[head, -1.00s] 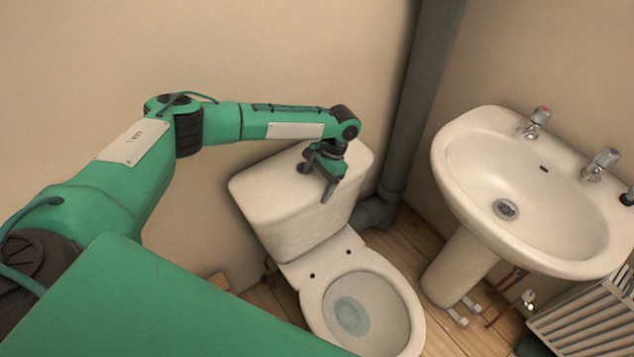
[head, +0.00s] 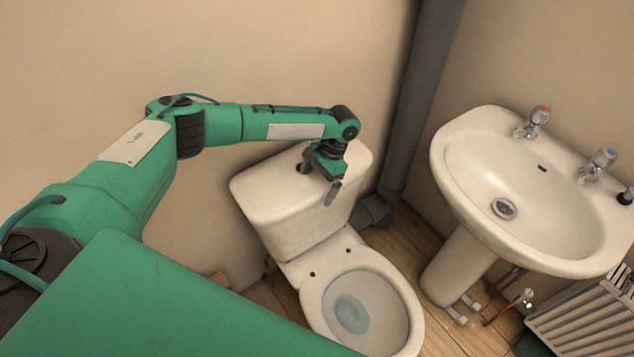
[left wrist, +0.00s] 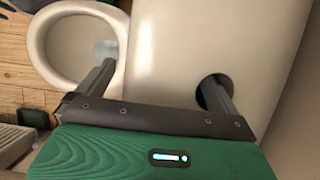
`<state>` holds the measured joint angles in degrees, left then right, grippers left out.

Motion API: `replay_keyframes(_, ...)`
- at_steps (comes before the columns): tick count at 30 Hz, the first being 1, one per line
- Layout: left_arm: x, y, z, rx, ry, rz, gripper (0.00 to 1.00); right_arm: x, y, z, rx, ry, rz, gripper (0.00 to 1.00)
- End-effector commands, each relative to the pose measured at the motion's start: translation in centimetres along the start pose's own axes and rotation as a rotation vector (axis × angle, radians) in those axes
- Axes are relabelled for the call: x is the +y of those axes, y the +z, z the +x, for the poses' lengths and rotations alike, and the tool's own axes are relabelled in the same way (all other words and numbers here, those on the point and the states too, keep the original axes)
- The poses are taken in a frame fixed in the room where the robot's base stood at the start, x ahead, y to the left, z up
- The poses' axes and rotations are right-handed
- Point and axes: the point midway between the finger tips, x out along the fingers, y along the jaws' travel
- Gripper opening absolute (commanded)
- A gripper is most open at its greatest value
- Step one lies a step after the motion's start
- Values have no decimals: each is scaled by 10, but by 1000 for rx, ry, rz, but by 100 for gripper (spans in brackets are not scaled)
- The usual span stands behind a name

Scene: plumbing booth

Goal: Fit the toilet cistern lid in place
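The pale cistern lid (head: 262,180) sits on top of the cistern (head: 295,232) behind the toilet bowl; I cannot tell whether it is fully seated. In the left wrist view the lid (left wrist: 175,50) has a round dark hole (left wrist: 204,94). My left gripper (head: 317,184) is over the lid, fingers wide apart and pointing down. In the left wrist view my left gripper (left wrist: 160,74) has one finger at the hole, hiding part of it. The other finger is beyond the lid's front edge, with a small gap showing. My right gripper is not in view.
The toilet bowl (head: 372,285) is open in front of the cistern. A grey pipe (head: 416,100) stands in the corner to the right. A basin (head: 545,215) and a radiator (head: 590,325) are further right. Bare wall lies behind the cistern.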

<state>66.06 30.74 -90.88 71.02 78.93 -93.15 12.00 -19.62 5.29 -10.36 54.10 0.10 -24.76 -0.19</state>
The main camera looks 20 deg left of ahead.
Motion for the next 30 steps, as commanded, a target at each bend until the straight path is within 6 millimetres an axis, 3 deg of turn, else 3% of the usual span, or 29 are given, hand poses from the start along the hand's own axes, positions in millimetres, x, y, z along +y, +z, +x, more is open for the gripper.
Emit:
replay_keyframes(7,1,0,3,-3,1,1,98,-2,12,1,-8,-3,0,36)
replay_keyframes(9,1,0,3,-2,1,1,98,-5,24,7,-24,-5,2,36)
replay_keyframes(21,1,-1,-92,3,1,1,98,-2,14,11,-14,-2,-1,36)
replay_keyframes(30,0,-1,-133,1,0,0,98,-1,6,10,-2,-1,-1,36)
